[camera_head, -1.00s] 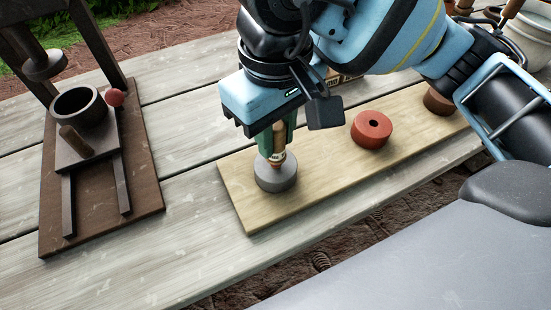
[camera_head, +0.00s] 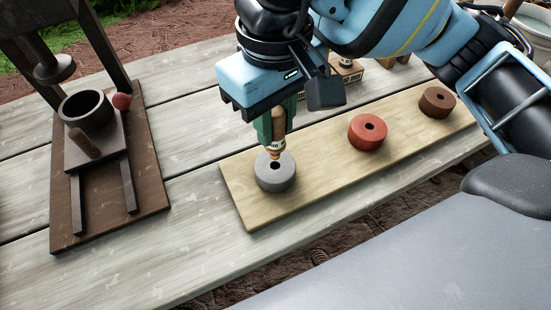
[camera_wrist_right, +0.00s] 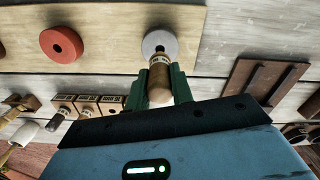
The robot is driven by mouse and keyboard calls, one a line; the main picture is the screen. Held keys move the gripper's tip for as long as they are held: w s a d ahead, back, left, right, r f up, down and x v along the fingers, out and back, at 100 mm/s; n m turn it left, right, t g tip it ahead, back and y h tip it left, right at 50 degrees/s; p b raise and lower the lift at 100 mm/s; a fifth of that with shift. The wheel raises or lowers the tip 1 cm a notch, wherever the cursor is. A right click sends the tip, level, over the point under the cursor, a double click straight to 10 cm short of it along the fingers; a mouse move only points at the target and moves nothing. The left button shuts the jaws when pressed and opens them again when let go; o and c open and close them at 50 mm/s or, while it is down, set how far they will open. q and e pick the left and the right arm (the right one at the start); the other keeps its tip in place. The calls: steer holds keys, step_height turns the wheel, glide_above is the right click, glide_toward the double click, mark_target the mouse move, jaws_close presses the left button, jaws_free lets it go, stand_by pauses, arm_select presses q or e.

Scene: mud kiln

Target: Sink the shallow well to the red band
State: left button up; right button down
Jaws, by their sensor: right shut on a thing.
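A grey round block (camera_head: 275,178) with a dark hole in its top lies at the near left end of a pale board (camera_head: 320,178). It also shows in the right wrist view (camera_wrist_right: 147,42). My right gripper (camera_head: 277,127), with green fingers, is shut on a wooden-handled tool (camera_head: 278,120) held upright over the block. The tool's narrow banded lower end is at the hole; whether its tip is inside or just above, I cannot tell. A red block (camera_head: 366,133) and a brown block (camera_head: 437,103), each with a hole, lie farther along the board. My left gripper is out of view.
A dark wooden press (camera_head: 150,185) with a round pot (camera_head: 86,109) and a red knob (camera_head: 122,101) stands at left. A stand of labelled tool blocks (camera_wrist_right: 88,106) lies behind the board. Bare planks lie between press and board.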

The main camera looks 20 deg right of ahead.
mark_target(275, 111)
steer(key=shift+r+p, duration=1.1)
steer(key=shift+r, duration=0.7)
